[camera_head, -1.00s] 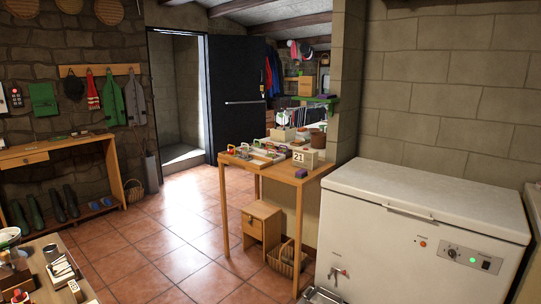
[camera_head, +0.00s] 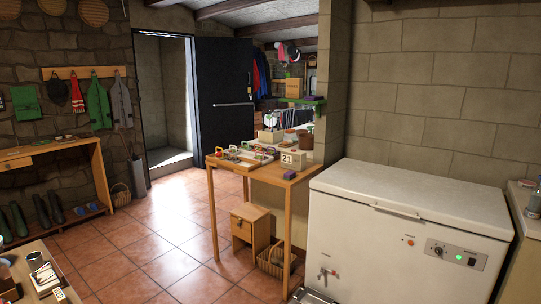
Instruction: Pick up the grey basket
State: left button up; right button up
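No basket in view is clearly grey. A tan wicker basket (camera_head: 272,260) stands on the floor under the wooden table, beside a small wooden cabinet and partly behind a table leg. A second small wicker basket (camera_head: 121,196) with a handle stands on the floor by the end of the boot bench. Round woven baskets (camera_head: 93,12) hang high on the stone wall at the upper left. Neither of my grippers shows in the head view.
A wooden table (camera_head: 265,173) with small items and a small cabinet (camera_head: 250,228) stand mid-room. A white chest freezer (camera_head: 400,235) fills the right. A low table (camera_head: 40,262) cuts the lower left. Tiled floor (camera_head: 165,240) is open between, towards the dark door (camera_head: 224,90).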

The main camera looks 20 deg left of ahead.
aim_at(235, 160)
jog(key=i+j+u, duration=0.2)
jog(key=i, duration=0.35)
jog(key=i+u, duration=0.4)
jog(key=i+l+u, duration=0.15)
jog(key=i+u, duration=0.2)
jog(key=i, duration=0.3)
jog(key=i+l+u, duration=0.25)
jog(key=i+u, duration=0.15)
jog(key=i+j+u, duration=0.1)
jog(key=i+u, duration=0.25)
jog(key=i, duration=0.15)
jog(key=i+u, duration=0.35)
jog(key=i, duration=0.2)
